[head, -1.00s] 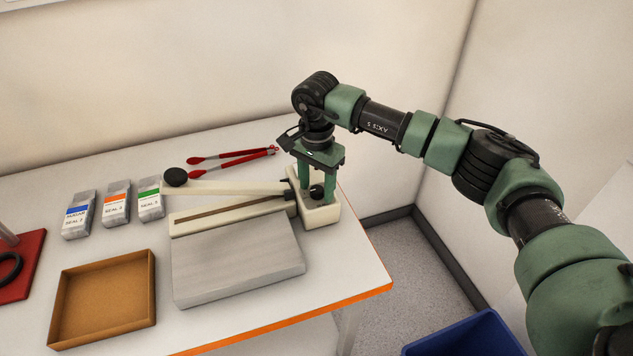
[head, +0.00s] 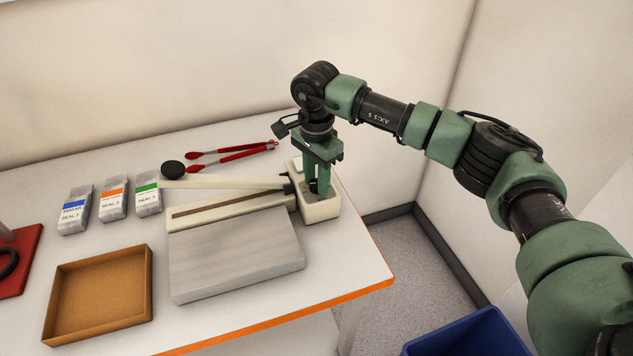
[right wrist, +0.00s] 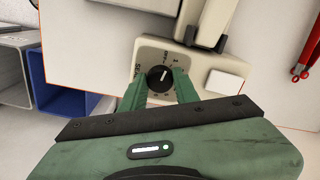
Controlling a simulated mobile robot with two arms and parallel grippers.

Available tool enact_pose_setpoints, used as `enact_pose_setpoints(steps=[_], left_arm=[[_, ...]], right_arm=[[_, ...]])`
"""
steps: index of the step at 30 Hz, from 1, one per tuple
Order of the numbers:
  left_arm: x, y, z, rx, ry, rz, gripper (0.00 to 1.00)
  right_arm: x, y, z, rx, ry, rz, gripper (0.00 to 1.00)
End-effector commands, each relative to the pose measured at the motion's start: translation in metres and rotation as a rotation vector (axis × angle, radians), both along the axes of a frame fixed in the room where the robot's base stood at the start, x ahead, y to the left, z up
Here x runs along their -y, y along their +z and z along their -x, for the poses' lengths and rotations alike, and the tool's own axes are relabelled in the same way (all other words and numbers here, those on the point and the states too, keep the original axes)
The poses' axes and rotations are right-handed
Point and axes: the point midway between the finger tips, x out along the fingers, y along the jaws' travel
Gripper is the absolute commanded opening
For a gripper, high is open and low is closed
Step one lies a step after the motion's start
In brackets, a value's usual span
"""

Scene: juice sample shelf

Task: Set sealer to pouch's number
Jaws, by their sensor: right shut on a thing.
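The cream sealer (head: 236,206) stands near the right end of the table, its long arm ending in a black round knob (head: 172,168). Its dial (right wrist: 161,76), a black knob with a white pointer line on a marked plate, shows in the right wrist view; the numbers are too small to read surely. My right gripper (head: 320,187) points down at the sealer's end block and is shut on the dial. Three pouches with blue (head: 76,210), orange (head: 113,204) and green (head: 148,194) labels lie left of the sealer; "SEAL" shows, but their numbers are unclear. My left gripper is out of view.
Red tongs (head: 232,154) lie behind the sealer. A brown tray (head: 147,300) sits front left, and a red board (head: 30,243) is at the left edge. A blue bin (head: 465,335) stands on the floor off the table's right end.

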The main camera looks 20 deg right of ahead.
Motion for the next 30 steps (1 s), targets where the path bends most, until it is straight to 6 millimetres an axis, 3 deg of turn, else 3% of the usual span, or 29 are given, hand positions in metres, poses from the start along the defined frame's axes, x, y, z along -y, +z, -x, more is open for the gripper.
enact_pose_setpoints(steps=[9, 30], left_arm=[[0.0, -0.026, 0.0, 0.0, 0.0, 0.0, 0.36], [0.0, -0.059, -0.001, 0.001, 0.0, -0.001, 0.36]], right_arm=[[0.0, -0.002, -0.002, 0.005, -0.296, -0.002, 0.0], [0.0, 0.0, -0.003, 0.006, -0.961, -0.001, 0.0]])
